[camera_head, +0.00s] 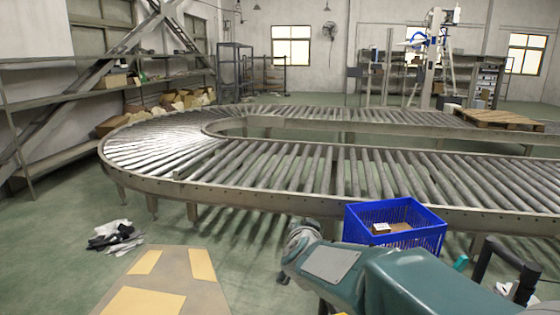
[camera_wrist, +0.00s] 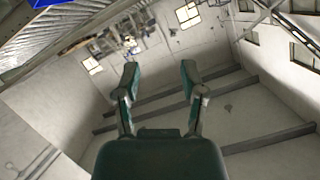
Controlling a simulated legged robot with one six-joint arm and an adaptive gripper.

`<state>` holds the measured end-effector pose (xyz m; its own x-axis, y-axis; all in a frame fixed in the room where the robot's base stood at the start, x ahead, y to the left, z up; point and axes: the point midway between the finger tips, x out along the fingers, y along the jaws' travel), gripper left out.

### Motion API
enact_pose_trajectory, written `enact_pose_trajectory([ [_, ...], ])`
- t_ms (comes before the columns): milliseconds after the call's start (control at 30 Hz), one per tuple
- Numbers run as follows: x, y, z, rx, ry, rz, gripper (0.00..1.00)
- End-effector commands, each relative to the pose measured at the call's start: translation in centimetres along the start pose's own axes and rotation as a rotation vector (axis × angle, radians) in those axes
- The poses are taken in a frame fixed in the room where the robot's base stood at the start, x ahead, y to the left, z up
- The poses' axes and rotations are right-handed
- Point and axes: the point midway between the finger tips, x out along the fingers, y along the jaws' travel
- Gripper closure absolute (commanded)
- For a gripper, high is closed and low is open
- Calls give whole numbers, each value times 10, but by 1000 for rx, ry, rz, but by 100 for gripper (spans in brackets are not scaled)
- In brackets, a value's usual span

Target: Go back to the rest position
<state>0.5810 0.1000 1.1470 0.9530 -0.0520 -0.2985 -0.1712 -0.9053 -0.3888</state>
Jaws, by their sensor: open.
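My gripper (camera_wrist: 160,82) is open and empty in the wrist view, its two green and grey fingers spread apart. Behind them that view shows the room's walls, beams and windows, tilted. In the head view my green arm stretches across the lower right, in front of the roller conveyor (camera_head: 290,198). My gripper's fingers cannot be made out in the head view.
A blue crate (camera_head: 420,241) with a small brown box (camera_head: 391,228) inside stands just behind my arm, by the conveyor's near edge. A board with yellow patches (camera_head: 195,290) is at the front. Dark and white litter (camera_head: 115,236) lies on the floor at left.

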Motion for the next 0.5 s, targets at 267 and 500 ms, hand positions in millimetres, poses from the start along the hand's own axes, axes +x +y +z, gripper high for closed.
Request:
enact_pose_trajectory([
  [267,-63,5,-6,-85,-160,-131,47],
  [500,-122,27,7,-183,-319,-170,47],
])
